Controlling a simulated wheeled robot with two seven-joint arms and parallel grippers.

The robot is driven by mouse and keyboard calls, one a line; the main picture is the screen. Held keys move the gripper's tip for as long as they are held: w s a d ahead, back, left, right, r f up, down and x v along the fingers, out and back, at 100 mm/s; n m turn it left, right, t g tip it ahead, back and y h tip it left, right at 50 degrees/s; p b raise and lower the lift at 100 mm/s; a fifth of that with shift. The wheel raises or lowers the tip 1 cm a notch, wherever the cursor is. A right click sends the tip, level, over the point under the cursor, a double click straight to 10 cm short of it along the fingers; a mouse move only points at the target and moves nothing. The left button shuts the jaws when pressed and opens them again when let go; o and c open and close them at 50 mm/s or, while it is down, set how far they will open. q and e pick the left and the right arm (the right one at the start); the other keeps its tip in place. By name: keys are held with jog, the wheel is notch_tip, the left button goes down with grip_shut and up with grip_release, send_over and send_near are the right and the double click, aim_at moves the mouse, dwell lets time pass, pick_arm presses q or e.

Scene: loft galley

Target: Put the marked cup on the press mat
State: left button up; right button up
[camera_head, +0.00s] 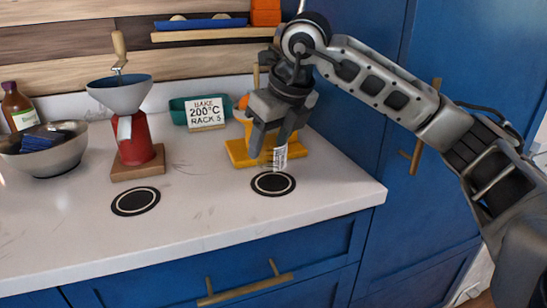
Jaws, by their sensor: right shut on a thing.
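My right gripper (270,148) reaches down from the upper right, fingers pointing down. It is shut on a small pale thing with dark marks, which appears to be the marked cup (281,158). The gripper hides much of it. Its lower end shows just at the back edge of a round black mat with a white ring (273,184); I cannot tell whether it touches the mat or hangs above it. A second, similar round mat (135,202) lies to the left, in front of the red machine. Which is the press mat is not readable. My left gripper is out of view.
A red grinder-like machine (137,145) with a grey funnel stands left. A yellow-orange device (236,150) stands behind my gripper. A metal bowl (50,155), brown bottle (17,106), teal container (179,112) and sign (206,112) line the back. The counter's front is clear.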

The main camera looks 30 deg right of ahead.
aim_at(273, 157)
jog(key=f, duration=0.1)
jog(key=d+f, duration=0.1)
jog(key=f, duration=0.1)
jog(key=shift+f, duration=0.25)
jog(key=shift+w+a+f, duration=0.1)
jog(key=shift+f, duration=0.15)
jog(key=shift+f, duration=0.15)
jog(key=o, duration=1)
jog(key=shift+c, duration=0.2)
